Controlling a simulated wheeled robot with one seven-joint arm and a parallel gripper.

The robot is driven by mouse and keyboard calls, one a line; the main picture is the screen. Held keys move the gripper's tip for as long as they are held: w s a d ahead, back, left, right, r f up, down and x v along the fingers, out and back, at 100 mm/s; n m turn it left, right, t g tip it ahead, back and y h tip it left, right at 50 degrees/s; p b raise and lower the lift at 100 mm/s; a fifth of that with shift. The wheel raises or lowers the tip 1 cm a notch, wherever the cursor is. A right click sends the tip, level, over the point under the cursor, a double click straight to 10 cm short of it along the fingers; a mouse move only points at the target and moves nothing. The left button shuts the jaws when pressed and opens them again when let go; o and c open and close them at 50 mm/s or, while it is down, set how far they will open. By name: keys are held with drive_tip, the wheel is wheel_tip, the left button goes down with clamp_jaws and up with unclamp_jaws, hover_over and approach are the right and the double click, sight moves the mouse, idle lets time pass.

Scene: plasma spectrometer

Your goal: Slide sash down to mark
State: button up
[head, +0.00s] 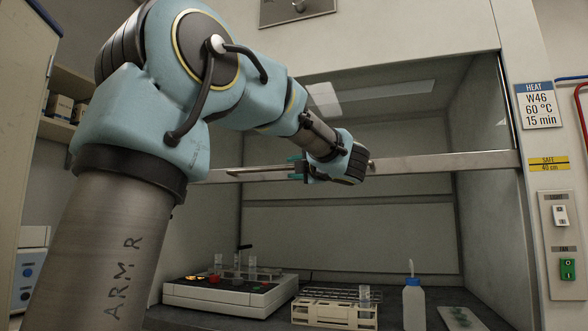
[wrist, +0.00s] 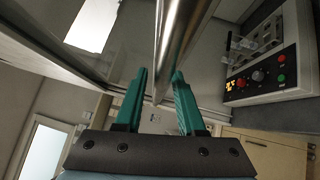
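The glass sash (head: 410,105) of the fume hood has a pale metal bar (head: 440,163) along its lower edge, at mid-height of the hood opening. A yellow-and-black "SAFE 40 cm" mark (head: 549,164) is on the right post, close to the bar's right end in the picture. My gripper (head: 297,169) is at the bar, left of its middle. In the wrist view its teal fingers (wrist: 160,78) stand apart with the metal bar (wrist: 182,32) running between them. A gap shows beside the left finger; contact on the right finger is unclear.
Switches (head: 566,240) are on the right post. The space between bar and bench items is clear.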

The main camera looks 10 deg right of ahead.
drive_tip(key=shift+o, duration=0.3)
drive_tip(key=shift+s, duration=0.1)
drive_tip(key=b+v, duration=0.2)
drive_tip(key=v, duration=0.8)
drive_tip(key=shift+s, duration=0.3)
drive_tip(key=shift+d, duration=0.1)
